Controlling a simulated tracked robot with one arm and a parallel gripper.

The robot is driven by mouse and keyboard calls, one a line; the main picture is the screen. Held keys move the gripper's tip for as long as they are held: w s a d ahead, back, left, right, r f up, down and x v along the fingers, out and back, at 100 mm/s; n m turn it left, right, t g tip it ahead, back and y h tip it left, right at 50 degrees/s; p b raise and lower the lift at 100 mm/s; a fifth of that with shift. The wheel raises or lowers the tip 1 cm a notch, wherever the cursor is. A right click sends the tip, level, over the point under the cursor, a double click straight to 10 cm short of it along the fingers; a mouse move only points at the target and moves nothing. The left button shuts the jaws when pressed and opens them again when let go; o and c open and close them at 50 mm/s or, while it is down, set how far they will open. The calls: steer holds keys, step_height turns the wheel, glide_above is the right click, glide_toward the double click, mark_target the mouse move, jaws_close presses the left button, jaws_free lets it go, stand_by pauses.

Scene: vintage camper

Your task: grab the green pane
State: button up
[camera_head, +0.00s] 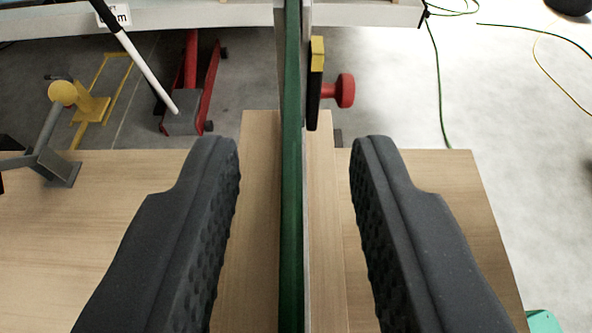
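The green pane (291,200) shows edge-on as a thin dark green upright strip with a pale strip along its right side. It runs from the top of the view to the bottom, through the middle. My gripper (296,160) is open, with one black padded finger on each side of the pane. Clear gaps show between the pane and both fingers, so neither touches it. The pane's lower edge and its broad faces cannot be made out.
A wooden surface (100,210) lies below the fingers. A clamp with a red knob (345,90) and yellow tip is just right of the pane. A grey tool with a yellow ball (63,93) is at left. A red stand (190,75) and cables (437,80) are on the floor.

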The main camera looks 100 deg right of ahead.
steer(key=shift+d, duration=0.15)
steer(key=shift+f, duration=0.1)
steer(key=shift+c, duration=0.3)
jaws_close()
stand_by(1.0)
